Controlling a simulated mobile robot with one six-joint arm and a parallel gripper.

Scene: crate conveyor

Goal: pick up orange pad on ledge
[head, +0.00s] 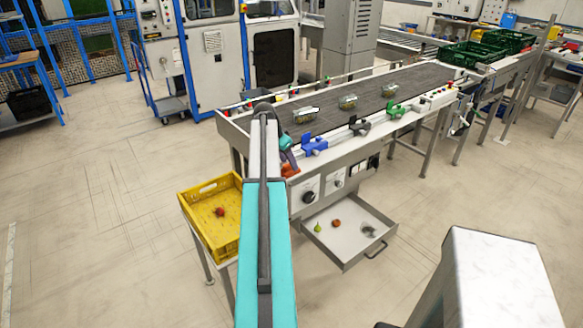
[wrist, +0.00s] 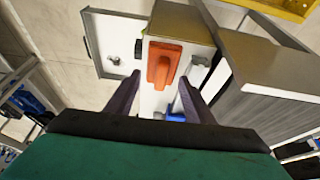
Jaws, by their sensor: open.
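The orange pad (wrist: 166,65) lies on the pale ledge (wrist: 152,102) at the end of the conveyor. In the wrist view it is ahead of my fingertips, near the middle. In the head view the orange pad (head: 291,170) shows partly, just below my gripper (head: 289,156). In the wrist view my gripper (wrist: 160,93) is open, with one dark finger on each side and nothing held between them. The fingertips point toward the pad, and I cannot tell the exact gap to it.
A blue fixture (head: 315,146) stands on the conveyor edge, right of my gripper. Several jars sit on the conveyor belt (head: 420,78). An open drawer (head: 343,259) with small items sticks out below. A yellow crate (head: 190,219) holding a red item stands at left.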

